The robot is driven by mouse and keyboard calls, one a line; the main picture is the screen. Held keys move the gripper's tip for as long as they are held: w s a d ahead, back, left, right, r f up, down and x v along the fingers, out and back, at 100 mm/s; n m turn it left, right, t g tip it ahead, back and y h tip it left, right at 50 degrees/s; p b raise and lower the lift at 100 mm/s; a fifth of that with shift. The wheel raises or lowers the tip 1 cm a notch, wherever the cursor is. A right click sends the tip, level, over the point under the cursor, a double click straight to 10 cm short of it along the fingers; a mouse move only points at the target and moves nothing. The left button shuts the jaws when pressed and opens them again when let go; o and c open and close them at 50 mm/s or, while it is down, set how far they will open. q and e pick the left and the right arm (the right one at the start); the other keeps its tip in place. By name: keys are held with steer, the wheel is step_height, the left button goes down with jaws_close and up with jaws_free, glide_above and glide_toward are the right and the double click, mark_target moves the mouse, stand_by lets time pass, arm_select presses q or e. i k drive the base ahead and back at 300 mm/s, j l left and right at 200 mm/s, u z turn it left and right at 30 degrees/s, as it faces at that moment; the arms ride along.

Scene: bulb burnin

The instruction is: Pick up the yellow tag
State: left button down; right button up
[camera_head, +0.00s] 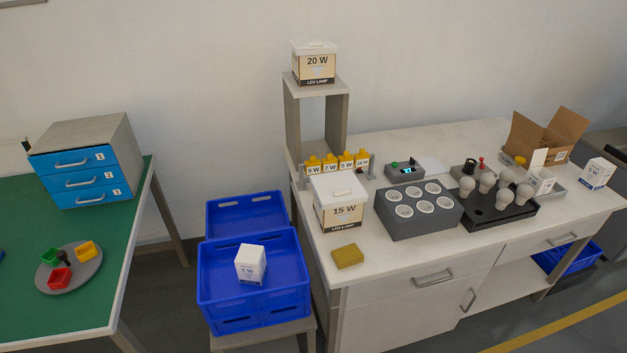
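A small yellow piece (88,250) lies on a round grey dish (52,283), at the right side of it. A green piece (49,257) and a red piece (60,278) lie on the same dish around a small black knob (66,259). The dish stands on the green-topped table (112,235) at the left. Several yellow-topped pieces with white watt labels (330,163) also stand in a row on a small rack on the white workbench. I cannot tell from the picture alone which yellow piece is called the tag. Neither of my grippers shows.
A blue three-drawer cabinet (80,180) stands behind the dish. Blue crates (253,310), one holding a white 7 W box (251,264), stand between the tables. The workbench holds a 15 W box (340,203), a yellow block (347,257), a socket block (400,226) and bulbs (487,182).

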mark_target(330, 163)
steer(key=i+l, duration=0.55)
steer(key=l, duration=0.15)
steer(key=l+u, duration=0.1)
steer(key=u, duration=0.3)
steer(key=i+l+u, duration=0.1)
steer(key=u, duration=0.3)
steer(key=l+u, duration=0.15)
steer(key=u, duration=0.2)
steer(key=i+l+u, duration=0.1)
steer(key=u, duration=0.3)
